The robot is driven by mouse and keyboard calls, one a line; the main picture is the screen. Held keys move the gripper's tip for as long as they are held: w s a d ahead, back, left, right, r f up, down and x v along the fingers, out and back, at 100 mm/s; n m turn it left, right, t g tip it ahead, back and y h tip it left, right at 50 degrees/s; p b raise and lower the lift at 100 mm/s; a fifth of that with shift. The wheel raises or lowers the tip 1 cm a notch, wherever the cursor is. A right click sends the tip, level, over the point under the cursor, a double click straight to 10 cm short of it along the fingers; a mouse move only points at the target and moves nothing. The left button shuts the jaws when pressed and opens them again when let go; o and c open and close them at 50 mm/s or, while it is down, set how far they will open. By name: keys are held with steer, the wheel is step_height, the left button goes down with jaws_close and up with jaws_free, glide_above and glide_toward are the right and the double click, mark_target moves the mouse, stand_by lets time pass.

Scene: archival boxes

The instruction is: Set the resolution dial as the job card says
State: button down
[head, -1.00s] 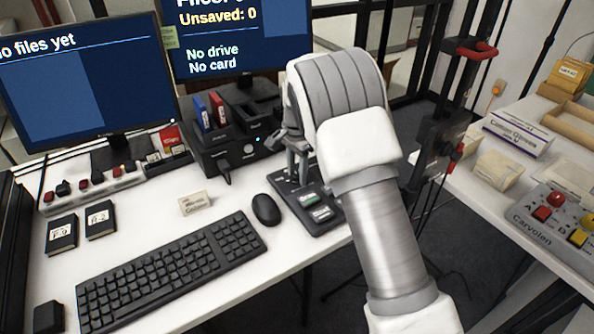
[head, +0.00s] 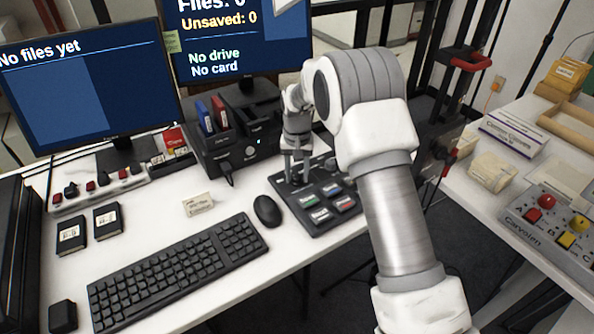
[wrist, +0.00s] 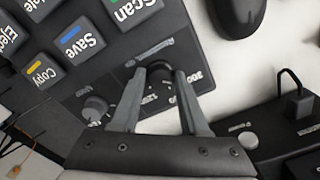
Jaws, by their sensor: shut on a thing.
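The dark control panel (head: 281,184) lies on the desk right of the mouse. My gripper (head: 297,179) points down at its far left part. In the wrist view my gripper (wrist: 160,80) has its two fingers closed on the sides of a round dark dial (wrist: 159,72). Printed marks, including "300", show around this dial, partly covered by the fingers. Its pointer setting cannot be made out. A second, grey knob (wrist: 95,106) sits beside it, apart from the fingers. A small cream card (head: 198,204) stands on the desk; its writing is too small to read.
Keys labelled Scan (wrist: 133,8), Save (wrist: 84,41) and Copy (wrist: 42,70) lie near the dial. The mouse (head: 267,210) and keyboard (head: 175,270) are to the left. A black dock (head: 235,140) stands behind. The monitor (head: 235,40) reads "No drive, No card".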

mark_target(297, 176)
steer(key=shift+n, duration=1.2)
steer(key=shift+p, duration=0.3)
steer(key=shift+c, duration=2.1)
jaws_free()
step_height(297, 176, up, 18)
steer(key=p, duration=0.3)
steer(key=shift+f, duration=0.25)
